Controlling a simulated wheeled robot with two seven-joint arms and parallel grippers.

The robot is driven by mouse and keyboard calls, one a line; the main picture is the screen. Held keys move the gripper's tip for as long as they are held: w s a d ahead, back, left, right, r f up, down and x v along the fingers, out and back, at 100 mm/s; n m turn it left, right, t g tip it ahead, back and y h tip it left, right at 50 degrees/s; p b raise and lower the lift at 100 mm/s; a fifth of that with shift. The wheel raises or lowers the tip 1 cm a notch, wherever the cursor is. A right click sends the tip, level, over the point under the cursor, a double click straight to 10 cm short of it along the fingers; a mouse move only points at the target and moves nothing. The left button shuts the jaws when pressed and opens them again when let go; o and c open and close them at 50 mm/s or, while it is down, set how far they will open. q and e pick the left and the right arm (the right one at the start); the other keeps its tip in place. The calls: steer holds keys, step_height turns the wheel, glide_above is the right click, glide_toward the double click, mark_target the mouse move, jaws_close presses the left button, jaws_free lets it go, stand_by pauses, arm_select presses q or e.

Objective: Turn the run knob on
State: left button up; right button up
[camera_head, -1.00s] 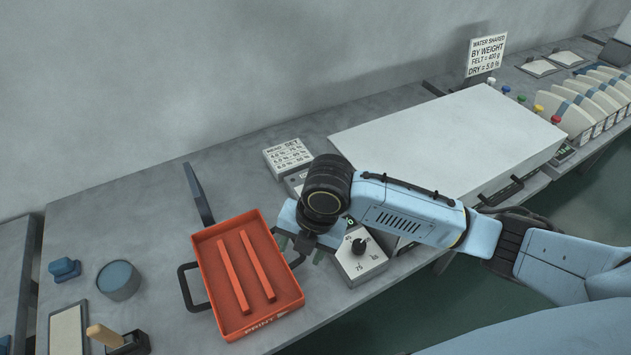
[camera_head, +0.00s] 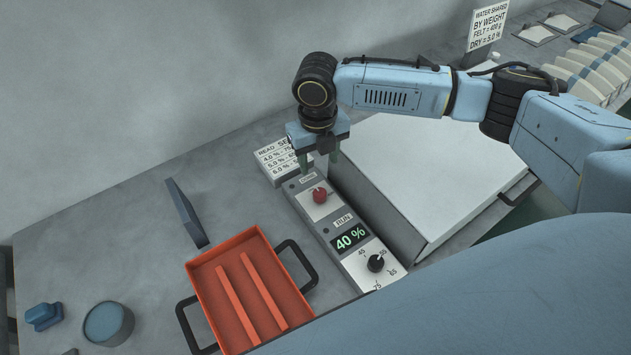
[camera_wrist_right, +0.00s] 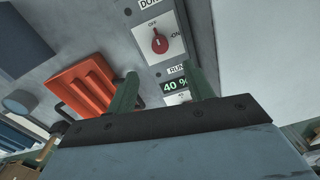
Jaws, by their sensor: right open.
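A narrow control panel (camera_head: 323,222) stands on the bench, with a red knob (camera_head: 320,196) on a white plate. In the right wrist view the red knob (camera_wrist_right: 160,44) has OFF above it and ON to its right; its pale mark appears to point toward OFF. A RUN label (camera_head: 343,221) sits below it, above a display (camera_head: 349,238) reading 40 %. My right gripper (camera_head: 318,167) is open and empty, fingers pointing down above the panel's far end, apart from the knob. My left gripper is not in view.
A black dial (camera_head: 376,263) is at the panel's near end. A large white-topped box (camera_head: 430,170) stands close on the right. An orange tray (camera_head: 205,266) with two bars lies to the left. A READ/SET card (camera_head: 277,160) is behind the panel.

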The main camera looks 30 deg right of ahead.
glide_above(320, 193)
step_height(320, 193, down, 6)
steer(key=shift+s+a+r, duration=0.1)
steer(key=shift+r, duration=0.05)
step_height(320, 193, down, 4)
steer(key=shift+f, duration=0.9)
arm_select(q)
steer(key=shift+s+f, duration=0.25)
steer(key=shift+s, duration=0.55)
arm_select(e)
steer(key=c, duration=1)
